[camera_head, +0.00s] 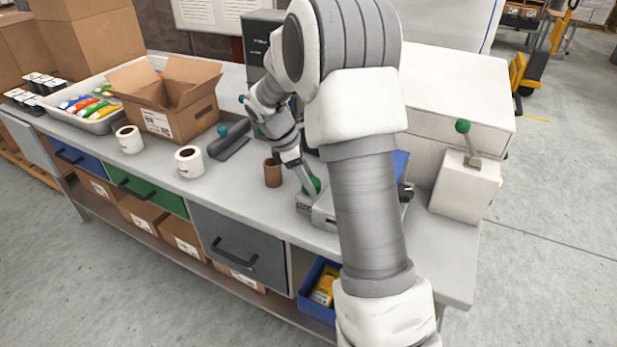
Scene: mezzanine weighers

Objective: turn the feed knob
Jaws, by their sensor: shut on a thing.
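A green knob (313,184) sits on a low grey machine (318,212) near the front of the bench, and I take it to be the feed knob. My gripper (308,186) reaches down to it from above and is shut on it. The jaws and my wrist cover part of the knob, so its turn angle cannot be read. My arm hides the right part of the machine.
A brown cup (272,172) stands just left of the machine. White rolls (190,162), a sealer-like grey tool (229,140) and an open carton (168,100) are further left. A white box with a green-balled lever (464,190) stands right. Bare bench lies in front of the cup.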

